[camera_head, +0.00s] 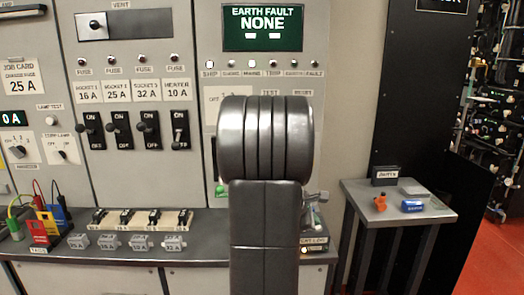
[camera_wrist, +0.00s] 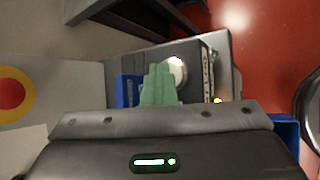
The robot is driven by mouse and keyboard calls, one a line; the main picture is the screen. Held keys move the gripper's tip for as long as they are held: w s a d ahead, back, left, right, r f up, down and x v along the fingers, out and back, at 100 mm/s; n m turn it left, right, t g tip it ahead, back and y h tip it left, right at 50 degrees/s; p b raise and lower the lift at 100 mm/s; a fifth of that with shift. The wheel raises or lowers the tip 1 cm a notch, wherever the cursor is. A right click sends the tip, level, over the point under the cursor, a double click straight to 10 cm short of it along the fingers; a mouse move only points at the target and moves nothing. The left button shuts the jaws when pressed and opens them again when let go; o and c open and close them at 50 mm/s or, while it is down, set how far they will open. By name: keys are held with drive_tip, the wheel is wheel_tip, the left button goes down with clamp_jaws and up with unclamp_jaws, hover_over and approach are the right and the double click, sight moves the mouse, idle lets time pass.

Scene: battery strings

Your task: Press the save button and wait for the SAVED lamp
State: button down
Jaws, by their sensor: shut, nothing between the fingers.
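In the wrist view, my gripper (camera_wrist: 160,72) shows as green fingertips held together, with nothing between them. A round pale button (camera_wrist: 178,72) on a dark box (camera_wrist: 193,56) lies just beside the fingertips. It looks like the save button, but I cannot read its name or tell whether the fingers touch it. In the head view my arm hides the gripper and most of this spot. A small lit lamp (camera_head: 304,249) shows at the bench's right end.
A red and yellow round button (camera_wrist: 13,92) is at the wrist view's left. Blue parts flank the gripper. In the head view, a side table (camera_head: 437,213) holds small orange and blue items. The earth fault display (camera_head: 262,27) reads NONE. Red floor is open at right.

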drive_tip(key=shift+f, duration=0.1)
wheel_tip(320, 180, up, 6)
drive_tip(key=p, duration=0.5)
drive_tip(key=shift+r, duration=0.2)
drive_tip(key=shift+f, duration=0.1)
idle(0.4)
